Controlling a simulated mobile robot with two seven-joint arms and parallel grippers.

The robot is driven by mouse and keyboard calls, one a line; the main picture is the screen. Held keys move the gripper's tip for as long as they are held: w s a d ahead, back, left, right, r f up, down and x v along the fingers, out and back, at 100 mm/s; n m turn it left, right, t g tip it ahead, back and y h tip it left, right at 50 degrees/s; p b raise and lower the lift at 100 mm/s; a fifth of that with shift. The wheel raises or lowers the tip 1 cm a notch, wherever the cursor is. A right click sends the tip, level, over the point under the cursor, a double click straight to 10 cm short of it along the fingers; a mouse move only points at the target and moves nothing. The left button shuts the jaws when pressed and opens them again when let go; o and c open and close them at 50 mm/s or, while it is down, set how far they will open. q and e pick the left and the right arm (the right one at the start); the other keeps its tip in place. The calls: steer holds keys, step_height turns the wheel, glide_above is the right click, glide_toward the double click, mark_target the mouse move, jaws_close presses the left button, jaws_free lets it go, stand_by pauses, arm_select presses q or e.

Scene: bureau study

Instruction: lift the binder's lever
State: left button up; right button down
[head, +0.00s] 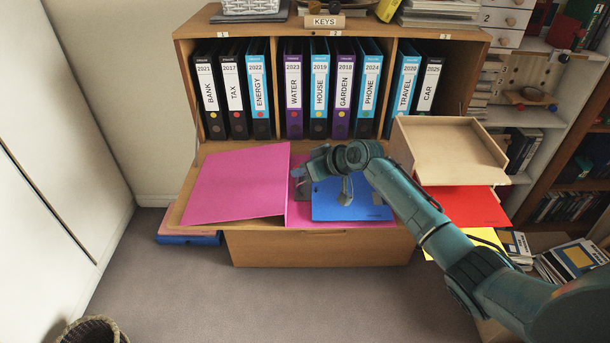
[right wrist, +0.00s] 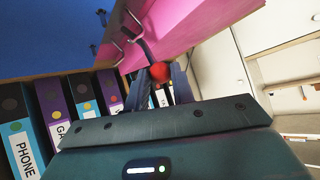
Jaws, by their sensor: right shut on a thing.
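The pink binder (head: 235,185) lies open and flat on the bureau's lowered flap. A blue sheet or folder (head: 350,203) lies on its right half. My right gripper (head: 316,166) is over the binder's middle, by the grey metal mechanism (head: 300,186), which it partly hides. In the right wrist view the fingers (right wrist: 159,80) are shut on the lever's red knob (right wrist: 158,71). Thin metal rings (right wrist: 128,32) show just beyond it. The lever's exact angle cannot be told. My left gripper is not in view.
Labelled binders (head: 290,88) stand upright in the compartments behind the flap. A wooden tray (head: 450,140) with a red folder (head: 467,207) below stands at the right, close to my right arm. A wicker basket (head: 92,330) stands on the floor at the front left.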

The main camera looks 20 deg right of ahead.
steer(key=shift+w+d+r+m+g+b, duration=0.2)
steer(key=shift+w+r+g, duration=0.1)
steer(key=shift+w+g, duration=0.2)
steer(key=shift+w+d+r+m+g+b, duration=0.1)
steer(key=shift+w+r+m+g, duration=0.1)
steer(key=shift+w+r+g, duration=0.3)
steer(key=shift+w+f, duration=0.1)
steer(key=shift+f, duration=0.1)
steer(key=c, duration=1.5)
jaws_free()
steer(key=shift+f, duration=0.1)
steer(key=shift+o, duration=0.2)
steer(key=v, duration=1.3)
steer(key=shift+d, duration=0.15)
